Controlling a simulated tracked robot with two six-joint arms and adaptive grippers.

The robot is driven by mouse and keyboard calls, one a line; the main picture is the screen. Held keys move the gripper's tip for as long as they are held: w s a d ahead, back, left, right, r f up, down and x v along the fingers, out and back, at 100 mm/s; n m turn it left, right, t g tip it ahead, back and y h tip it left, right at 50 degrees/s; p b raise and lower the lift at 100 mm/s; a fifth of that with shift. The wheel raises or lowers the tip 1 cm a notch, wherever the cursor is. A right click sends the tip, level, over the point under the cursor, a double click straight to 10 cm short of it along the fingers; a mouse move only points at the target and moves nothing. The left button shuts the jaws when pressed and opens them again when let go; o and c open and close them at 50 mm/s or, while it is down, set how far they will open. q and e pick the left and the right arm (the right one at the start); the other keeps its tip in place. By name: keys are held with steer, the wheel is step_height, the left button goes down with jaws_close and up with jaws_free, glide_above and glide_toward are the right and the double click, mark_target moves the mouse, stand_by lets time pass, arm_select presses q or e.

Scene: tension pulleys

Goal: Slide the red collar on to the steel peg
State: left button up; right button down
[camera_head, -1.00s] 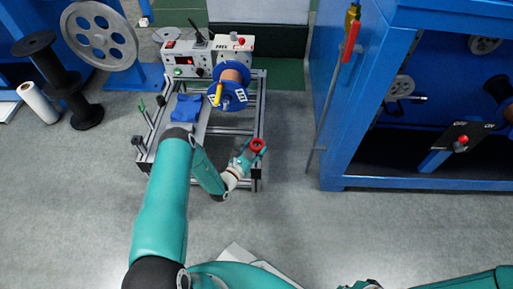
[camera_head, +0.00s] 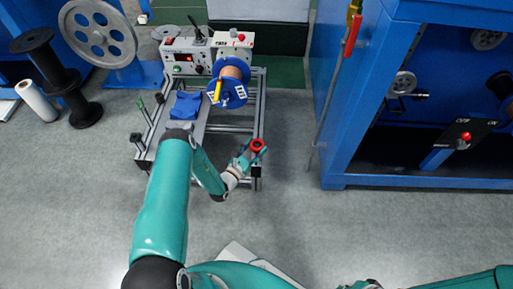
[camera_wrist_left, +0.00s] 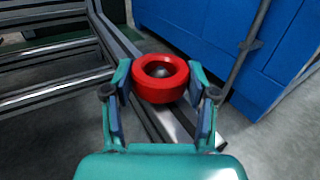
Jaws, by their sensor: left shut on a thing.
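The red collar (camera_wrist_left: 160,94) is a thick ring, held between the two fingers of my left gripper (camera_wrist_left: 160,74). In the head view the collar (camera_head: 262,144) and the left gripper (camera_head: 249,153) are over the front right corner of the metal frame. In the wrist view a dark grey rounded end shows inside the collar's hole. It could be the steel peg's top; I cannot tell whether the collar is around it or above it. The rest of the peg is hidden. My right gripper cannot be made out.
A large blue cabinet (camera_head: 330,150) stands to the right. Black reels (camera_head: 83,115) stand at the left. The floor in front is mostly clear.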

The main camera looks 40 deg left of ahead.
arm_select(q)
steer(key=shift+f+b, duration=0.35)
steer(key=shift+f, duration=0.2)
steer(key=shift+f, duration=0.1)
steer(key=o, duration=1.2)
steer(key=shift+d, duration=0.1)
steer(key=shift+o, duration=0.2)
steer(key=shift+s, duration=0.15)
steer(key=s, duration=1.1)
steer(key=shift+s, duration=0.35)
